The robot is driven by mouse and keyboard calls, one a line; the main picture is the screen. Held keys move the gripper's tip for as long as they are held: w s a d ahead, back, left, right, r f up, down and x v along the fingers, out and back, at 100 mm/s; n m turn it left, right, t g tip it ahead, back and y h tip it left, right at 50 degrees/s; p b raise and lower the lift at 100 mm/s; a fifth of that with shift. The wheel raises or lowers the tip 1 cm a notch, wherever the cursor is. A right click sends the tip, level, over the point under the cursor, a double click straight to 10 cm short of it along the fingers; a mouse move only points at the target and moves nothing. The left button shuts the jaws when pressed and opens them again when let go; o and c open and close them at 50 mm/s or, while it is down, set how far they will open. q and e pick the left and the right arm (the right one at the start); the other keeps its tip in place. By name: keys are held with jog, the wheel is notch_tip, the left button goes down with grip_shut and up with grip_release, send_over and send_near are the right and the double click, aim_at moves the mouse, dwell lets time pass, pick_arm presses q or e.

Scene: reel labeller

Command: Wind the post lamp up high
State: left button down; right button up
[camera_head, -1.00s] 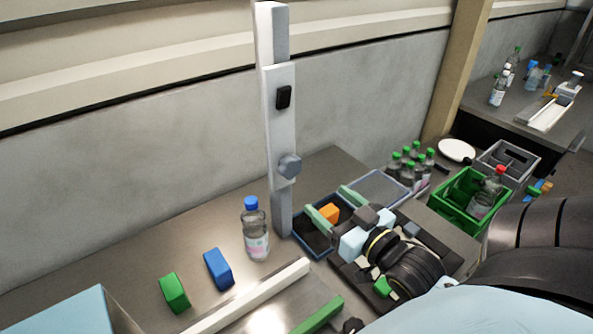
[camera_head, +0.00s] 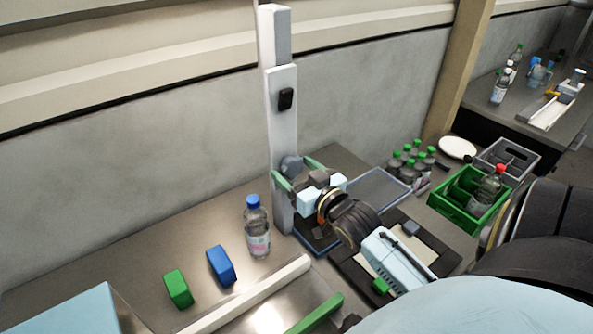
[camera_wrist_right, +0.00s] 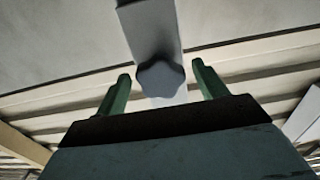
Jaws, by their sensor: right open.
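The lamp's post (camera_head: 283,215) stands upright on the bench, with a pale sliding sleeve (camera_head: 281,130) on it. The sleeve carries a small black box (camera_head: 286,99) and, low down, a grey lobed knob (camera_head: 291,163). My right gripper (camera_head: 297,175) is open at the knob, one green finger on each side. In the right wrist view the knob (camera_wrist_right: 160,78) lies between the open fingers, with gaps on both sides. Contact with the knob cannot be made out. The lamp's head is not seen.
A clear bottle with a blue cap (camera_head: 257,230) stands just left of the post. Blue (camera_head: 221,266) and green (camera_head: 178,289) blocks lie further left. A blue tray (camera_head: 318,243) lies under my right gripper. Several green-capped bottles (camera_head: 411,160) and a green crate (camera_head: 462,207) are to the right.

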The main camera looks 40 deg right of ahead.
jog(key=c, duration=0.9)
jog(key=shift+c, duration=0.2)
jog(key=shift+m+p, duration=0.3)
